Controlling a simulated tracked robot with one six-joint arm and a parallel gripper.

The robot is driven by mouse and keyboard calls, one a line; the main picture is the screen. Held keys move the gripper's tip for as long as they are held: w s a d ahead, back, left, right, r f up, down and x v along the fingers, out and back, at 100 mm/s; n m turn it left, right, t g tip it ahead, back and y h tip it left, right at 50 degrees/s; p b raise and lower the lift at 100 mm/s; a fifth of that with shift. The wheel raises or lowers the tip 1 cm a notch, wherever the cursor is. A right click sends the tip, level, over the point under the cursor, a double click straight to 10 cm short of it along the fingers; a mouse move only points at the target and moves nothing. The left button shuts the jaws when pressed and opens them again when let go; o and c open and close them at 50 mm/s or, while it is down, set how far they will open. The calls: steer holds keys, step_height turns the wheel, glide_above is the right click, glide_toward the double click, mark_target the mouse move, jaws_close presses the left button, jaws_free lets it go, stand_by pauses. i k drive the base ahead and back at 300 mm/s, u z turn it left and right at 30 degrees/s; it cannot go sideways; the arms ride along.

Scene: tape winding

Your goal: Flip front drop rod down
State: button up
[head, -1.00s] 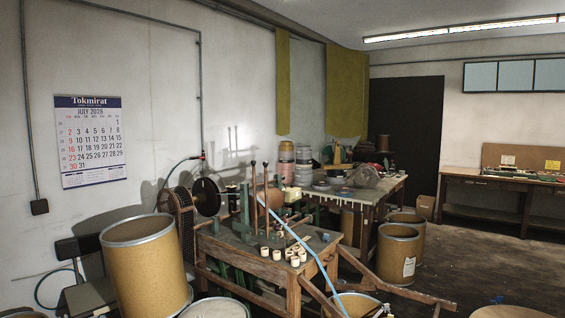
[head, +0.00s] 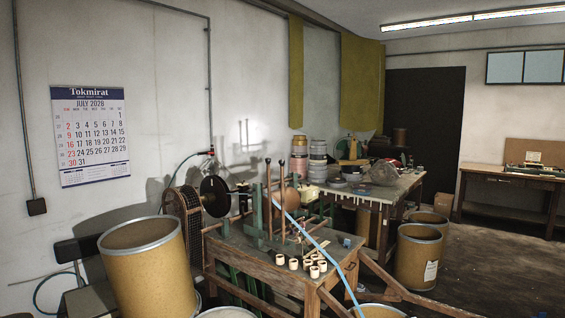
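The tape winding machine stands on a wooden workbench (head: 262,268) in the middle of the head view. Its green upright frame (head: 258,218) carries a dark round disc (head: 215,196) on the left. Two thin brown rods stand upright near the frame: a left rod (head: 268,190) and a right rod (head: 282,188). I cannot tell which is the front drop rod. Thin slanted parts (head: 301,236) show just right of them, too small to make out. A pale blue strip of tape (head: 318,250) runs from the rods down to the right. My gripper is not in view.
Several pale spools (head: 308,264) sit on the bench's front right. A large cardboard drum (head: 145,262) stands at front left, another drum (head: 418,256) at right. A cluttered table (head: 385,192) stands behind. A wooden beam (head: 408,292) slopes down to the right. Floor further right is open.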

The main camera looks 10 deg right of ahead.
mark_target(281, 161)
steer(key=z, duration=0.25)
steer(key=i, duration=1.6)
steer(key=u, duration=0.8)
steer(key=i, duration=0.55)
steer(key=u, duration=0.25)
